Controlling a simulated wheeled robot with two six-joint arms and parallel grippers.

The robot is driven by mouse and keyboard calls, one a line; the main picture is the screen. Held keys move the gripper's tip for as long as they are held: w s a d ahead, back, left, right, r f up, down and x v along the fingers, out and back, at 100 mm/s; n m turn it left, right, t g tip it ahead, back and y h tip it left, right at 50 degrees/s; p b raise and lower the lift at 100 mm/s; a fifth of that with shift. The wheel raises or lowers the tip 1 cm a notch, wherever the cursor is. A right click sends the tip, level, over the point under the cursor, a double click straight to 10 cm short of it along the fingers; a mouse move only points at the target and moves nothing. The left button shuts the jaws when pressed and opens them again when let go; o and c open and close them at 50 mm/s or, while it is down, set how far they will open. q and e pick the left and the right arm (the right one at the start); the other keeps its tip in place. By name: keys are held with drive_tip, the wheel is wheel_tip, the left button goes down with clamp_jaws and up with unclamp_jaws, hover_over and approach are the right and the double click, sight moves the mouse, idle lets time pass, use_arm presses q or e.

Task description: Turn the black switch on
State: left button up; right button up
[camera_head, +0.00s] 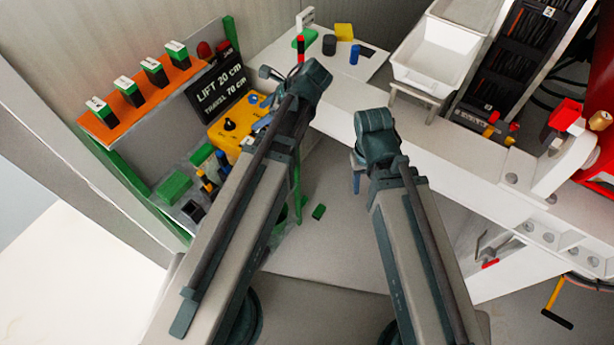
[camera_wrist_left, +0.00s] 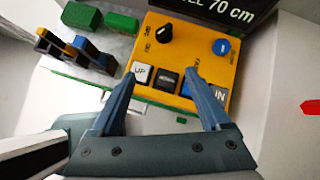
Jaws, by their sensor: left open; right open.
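The yellow control panel (camera_head: 216,133) stands at the left of the head view and also fills the middle of the left wrist view (camera_wrist_left: 190,58). Its black rotary switch (camera_wrist_left: 165,33) has a pointer knob and sits at the upper left of the panel; it also shows in the head view (camera_head: 229,124). My left gripper (camera_wrist_left: 160,82) is open and empty, its fingers spread over the panel's lower button row, with the switch beyond the fingertips. My right gripper (camera_head: 357,178) points downward over the white bench, its fingers partly hidden by its wrist.
A blue knob (camera_wrist_left: 221,46), a white UP button (camera_wrist_left: 142,73) and a black button (camera_wrist_left: 167,79) share the panel. Green blocks (camera_head: 174,186) lie left of it. An orange shelf (camera_head: 135,108) and black sign (camera_head: 216,88) stand behind. A white bin (camera_head: 435,73) is at right.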

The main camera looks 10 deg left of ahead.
use_arm(q)
drive_tip(key=s+d+f+n+h+b, duration=0.2)
drive_tip(key=s+d+f+n+b, duration=0.2)
drive_tip(key=s+d+f+n, duration=0.1)
drive_tip(key=s+d+f+n+g+h+b, duration=0.1)
drive_tip(key=s+d+f+n+h+b, duration=0.2)
drive_tip(key=d+f, duration=0.5)
drive_tip(key=s+d+n+b, duration=0.1)
drive_tip(key=s+n, duration=0.1)
drive_tip(key=n, duration=0.1)
drive_tip(key=shift+d+f, duration=0.25)
drive_tip(key=shift+s, duration=0.1)
drive_tip(key=s+d+n+h, duration=0.1)
drive_tip(key=s+d, duration=0.1)
drive_tip(key=s+d+n+h, duration=0.1)
drive_tip(key=d+n, duration=0.1)
drive_tip(key=shift+s+f, duration=0.2)
drive_tip(key=shift+s, duration=0.15)
